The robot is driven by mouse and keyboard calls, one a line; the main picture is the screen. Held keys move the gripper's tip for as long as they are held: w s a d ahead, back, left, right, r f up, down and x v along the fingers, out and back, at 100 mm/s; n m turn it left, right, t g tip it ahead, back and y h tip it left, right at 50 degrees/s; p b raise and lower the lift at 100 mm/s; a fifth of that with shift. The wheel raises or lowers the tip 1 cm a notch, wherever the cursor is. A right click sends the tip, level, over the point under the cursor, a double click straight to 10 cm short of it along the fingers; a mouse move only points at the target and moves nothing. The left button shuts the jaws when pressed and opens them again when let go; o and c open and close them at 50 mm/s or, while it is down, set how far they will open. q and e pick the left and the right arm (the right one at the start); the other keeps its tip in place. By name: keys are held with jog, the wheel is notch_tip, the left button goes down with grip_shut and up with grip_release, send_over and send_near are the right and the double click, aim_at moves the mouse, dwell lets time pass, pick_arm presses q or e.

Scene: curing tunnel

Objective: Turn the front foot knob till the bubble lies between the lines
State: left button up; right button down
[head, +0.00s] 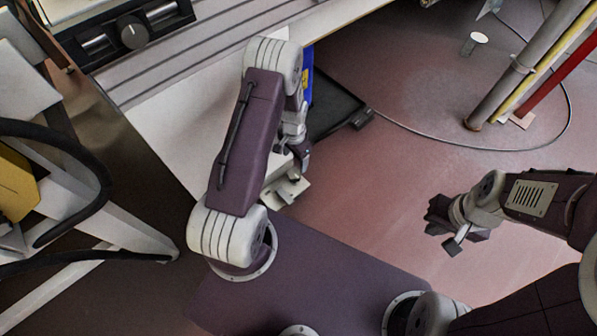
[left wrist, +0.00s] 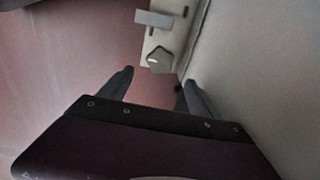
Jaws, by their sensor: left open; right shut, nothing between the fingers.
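A dark grey knob (left wrist: 160,61) sits on a pale foot plate (left wrist: 157,42) in the left wrist view. A grey block (left wrist: 153,19) stands on the plate beyond the knob; I cannot make out a bubble or lines on it. My left gripper (left wrist: 158,78) is open, its fingers spread to either side just short of the knob and apart from it. In the head view the left gripper (head: 301,160) is largely hidden by my arm, above the pale plate (head: 289,190). My right gripper (head: 450,229) is shut and empty, over the floor at the right.
A pale machine side (left wrist: 260,70) stands close right of the left gripper. A black tray (head: 333,105) lies behind my left arm. Pipes (head: 520,65), a cable (head: 455,147) and a small cup (head: 474,42) are at upper right. The middle floor is clear.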

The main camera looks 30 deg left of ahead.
aim_at(295, 172)
pick_arm(q)
notch_tip(295, 172, down, 9)
jog(key=b, duration=0.6)
jog(key=shift+f+b, duration=0.1)
jog(key=shift+b, duration=0.2)
jog(key=shift+r, duration=0.2)
jog(key=c, duration=1.4)
